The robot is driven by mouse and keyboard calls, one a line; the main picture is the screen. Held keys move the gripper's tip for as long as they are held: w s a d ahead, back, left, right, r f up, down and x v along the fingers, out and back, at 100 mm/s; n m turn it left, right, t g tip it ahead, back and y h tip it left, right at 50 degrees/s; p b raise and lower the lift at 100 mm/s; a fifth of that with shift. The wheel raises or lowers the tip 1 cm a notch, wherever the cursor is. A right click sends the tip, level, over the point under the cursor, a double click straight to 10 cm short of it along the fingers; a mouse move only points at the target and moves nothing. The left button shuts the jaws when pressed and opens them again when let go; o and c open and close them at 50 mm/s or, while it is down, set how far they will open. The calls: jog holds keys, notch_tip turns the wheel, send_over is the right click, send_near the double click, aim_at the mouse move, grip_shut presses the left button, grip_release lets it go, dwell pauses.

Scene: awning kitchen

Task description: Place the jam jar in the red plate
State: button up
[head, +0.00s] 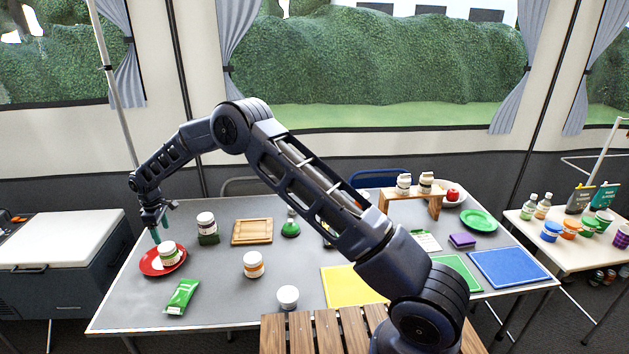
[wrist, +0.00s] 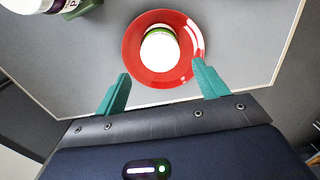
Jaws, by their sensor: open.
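The red plate (head: 150,267) lies at the left end of the grey table. A jar with a white lid and a green band (head: 168,253) stands upright on it; I take it as the jam jar, but its label is not readable. In the wrist view the jar (wrist: 160,50) sits near the middle of the red plate (wrist: 137,66), seen from above. My gripper (head: 164,222) is above the plate, open and empty. In the wrist view its teal fingers (wrist: 162,70) are spread on either side, apart from the jar.
The table's left edge is close to the plate.

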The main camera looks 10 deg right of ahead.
jog(key=w+d+r+m+t, duration=0.1)
jog(key=w+d+r+m, duration=0.2)
jog(key=d+r, duration=1.05)
jog(key=w+d+r+m, duration=0.2)
jog(key=w+d+r, duration=0.2)
jog(key=d+r, duration=0.95)
jog(key=s+d+r+m+t, duration=0.1)
jog(key=s+d+r+m, duration=0.15)
jog(key=d, duration=0.45)
jog(key=s+d+r+m, duration=0.1)
jog(key=d+r, duration=0.3)
jog(key=d, duration=0.4)
jog(key=s+d+r+m+t, duration=0.1)
jog(key=s+d+r+m, duration=0.15)
jog(key=s+d, duration=0.55)
jog(key=s+d+r+m, duration=0.25)
jog(key=s+d, duration=0.25)
jog(key=d, duration=0.6)
jog(key=s+d+f+m, duration=0.2)
jog(key=s+d, duration=0.4)
jog(key=s, duration=0.3)
jog(key=s+d+f+m+t, duration=0.1)
jog(key=s+d+f+m, duration=0.1)
jog(key=s+d, duration=0.4)
jog(key=s, duration=0.3)
jog(key=shift+s+d+f+t, duration=0.2)
jog(key=shift+s+d+t, duration=0.05)
jog(key=shift+s+t, duration=0.05)
